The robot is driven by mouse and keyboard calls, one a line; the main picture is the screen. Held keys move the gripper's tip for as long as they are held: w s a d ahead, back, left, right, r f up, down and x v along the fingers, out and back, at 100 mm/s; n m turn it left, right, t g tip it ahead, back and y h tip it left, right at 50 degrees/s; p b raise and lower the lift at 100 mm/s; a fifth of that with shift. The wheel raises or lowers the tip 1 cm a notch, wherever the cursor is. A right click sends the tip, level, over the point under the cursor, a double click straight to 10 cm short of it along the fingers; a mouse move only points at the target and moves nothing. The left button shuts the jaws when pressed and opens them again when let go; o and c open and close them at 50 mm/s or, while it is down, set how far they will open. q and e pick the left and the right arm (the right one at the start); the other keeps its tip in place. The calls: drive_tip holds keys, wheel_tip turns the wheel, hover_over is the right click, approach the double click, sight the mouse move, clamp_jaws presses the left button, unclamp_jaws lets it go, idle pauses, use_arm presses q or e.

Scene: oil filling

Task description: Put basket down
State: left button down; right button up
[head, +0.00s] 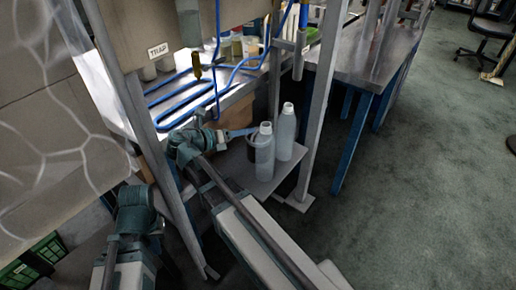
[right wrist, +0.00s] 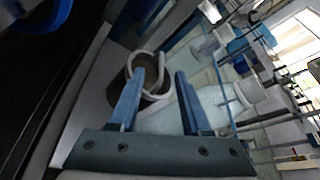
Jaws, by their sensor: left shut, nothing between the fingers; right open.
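The basket, a small dark round container with a pale looped handle, shows in the right wrist view (right wrist: 153,92) and stands on a low grey shelf in the head view (head: 252,150). My right gripper (head: 240,133) is open at the basket. In the right wrist view its two blue fingers (right wrist: 158,100) are apart, with the basket and handle beyond and between them. Nothing is clamped. My left gripper (head: 137,196) is at the lower left, shut and empty, away from the basket; its fingertips are hard to make out.
Two pale bottles, a near one (head: 264,152) and a far one (head: 285,132), stand close to the basket on the shelf (head: 266,187). A metal post (head: 318,110) rises to their right. A workbench with blue tubing (head: 205,95) is above. Green floor (head: 430,180) is free at right.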

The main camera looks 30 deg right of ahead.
drive_tip(key=shift+s+b+x, duration=0.1)
drive_tip(key=shift+b+x, duration=0.5)
drive_tip(key=shift+x, duration=1.25)
drive_tip(key=shift+s+b+x, duration=0.15)
drive_tip(key=shift+b+x, duration=0.4)
drive_tip(key=shift+x, duration=1.25)
drive_tip(key=shift+f, duration=0.15)
drive_tip(key=shift+c, duration=0.3)
clamp_jaws()
